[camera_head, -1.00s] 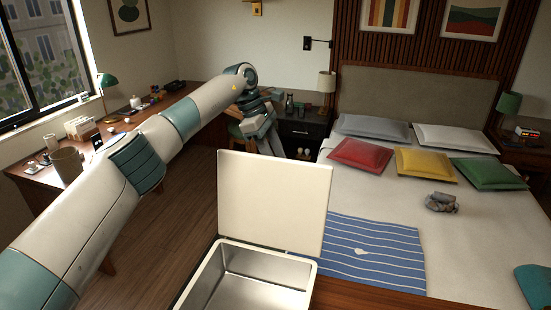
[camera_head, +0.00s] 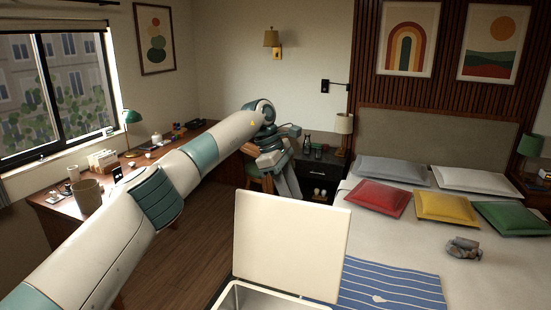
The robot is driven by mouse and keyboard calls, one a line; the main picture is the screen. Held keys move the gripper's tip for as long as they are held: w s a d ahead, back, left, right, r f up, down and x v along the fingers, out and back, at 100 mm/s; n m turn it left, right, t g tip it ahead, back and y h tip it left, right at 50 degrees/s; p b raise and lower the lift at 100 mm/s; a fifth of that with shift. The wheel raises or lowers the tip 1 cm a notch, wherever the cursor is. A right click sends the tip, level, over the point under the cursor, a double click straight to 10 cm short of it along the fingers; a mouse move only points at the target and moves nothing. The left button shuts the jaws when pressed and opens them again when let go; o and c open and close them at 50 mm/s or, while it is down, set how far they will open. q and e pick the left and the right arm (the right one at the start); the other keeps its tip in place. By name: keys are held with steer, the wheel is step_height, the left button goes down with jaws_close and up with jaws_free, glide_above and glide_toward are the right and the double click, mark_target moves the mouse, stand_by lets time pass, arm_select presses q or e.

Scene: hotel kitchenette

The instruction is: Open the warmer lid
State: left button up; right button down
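The warmer is a metal-lined box (camera_head: 250,298) at the bottom middle of the head view, cut off by the frame edge. Its cream lid (camera_head: 290,245) stands up at the box's far side, about upright, so the box is open. My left arm comes in from the left and reaches past the lid's left side. My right gripper is out of view.
A bed (camera_head: 490,275) with several pillows fills the right side, with a blue striped cloth (camera_head: 390,287) near the lid. A wooden desk (camera_head: 62,222) with small items stands left under the window. A dark nightstand (camera_head: 318,172) is behind my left gripper. Bare floor (camera_head: 200,262) lies between.

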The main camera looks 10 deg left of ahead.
arm_select(q)
steer(key=v, duration=1.6)
steer(key=shift+b, duration=0.3)
